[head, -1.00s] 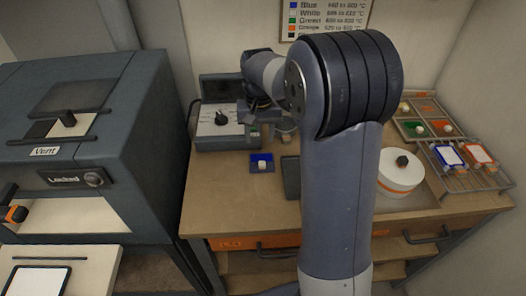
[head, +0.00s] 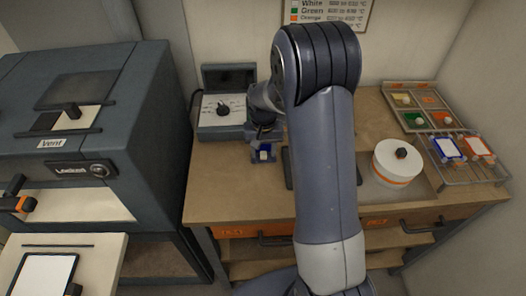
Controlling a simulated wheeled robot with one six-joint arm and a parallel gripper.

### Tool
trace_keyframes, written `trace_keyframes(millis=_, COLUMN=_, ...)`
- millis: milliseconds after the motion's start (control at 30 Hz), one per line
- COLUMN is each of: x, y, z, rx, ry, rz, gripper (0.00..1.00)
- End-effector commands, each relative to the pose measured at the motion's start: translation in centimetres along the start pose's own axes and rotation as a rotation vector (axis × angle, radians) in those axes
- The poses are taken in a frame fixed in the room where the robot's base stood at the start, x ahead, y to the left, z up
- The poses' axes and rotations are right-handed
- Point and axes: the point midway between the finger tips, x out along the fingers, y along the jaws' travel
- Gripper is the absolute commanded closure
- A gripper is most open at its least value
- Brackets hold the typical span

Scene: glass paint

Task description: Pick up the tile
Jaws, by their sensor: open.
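The tile, a small blue square with a pale block on top (head: 264,154), lies on the wooden table (head: 232,190) in front of the grey control box. My gripper (head: 264,148) is low over the tile, its fingers at or just above the pale block. The jaws are open. The fingers partly cover the tile, and I cannot tell whether they touch it.
A dark plate (head: 288,168), a white round jar (head: 398,162), a wire rack with blue and orange tiles (head: 462,160) and a sectioned tray (head: 422,108) are to the right. A kiln (head: 70,130) stands left.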

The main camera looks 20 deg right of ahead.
Motion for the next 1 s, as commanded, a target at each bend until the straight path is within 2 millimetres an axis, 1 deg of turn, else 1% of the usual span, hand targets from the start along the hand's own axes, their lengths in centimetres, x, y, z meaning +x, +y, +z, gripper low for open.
trace_keyframes(millis=167, x=0.05, y=-0.02, z=0.00, rx=0.000, ry=0.000, rz=0.000, gripper=0.55)
trace_keyframes(millis=200, x=0.05, y=-0.02, z=0.00, rx=-0.001, ry=0.000, rz=0.000, gripper=0.56)
trace_keyframes(millis=733, x=0.01, y=-0.02, z=-0.01, rx=-0.001, ry=0.001, rz=0.000, gripper=1.00)
trace_keyframes(millis=1000, x=-0.09, y=-0.02, z=-0.03, rx=-0.001, ry=0.001, rz=0.000, gripper=1.00)
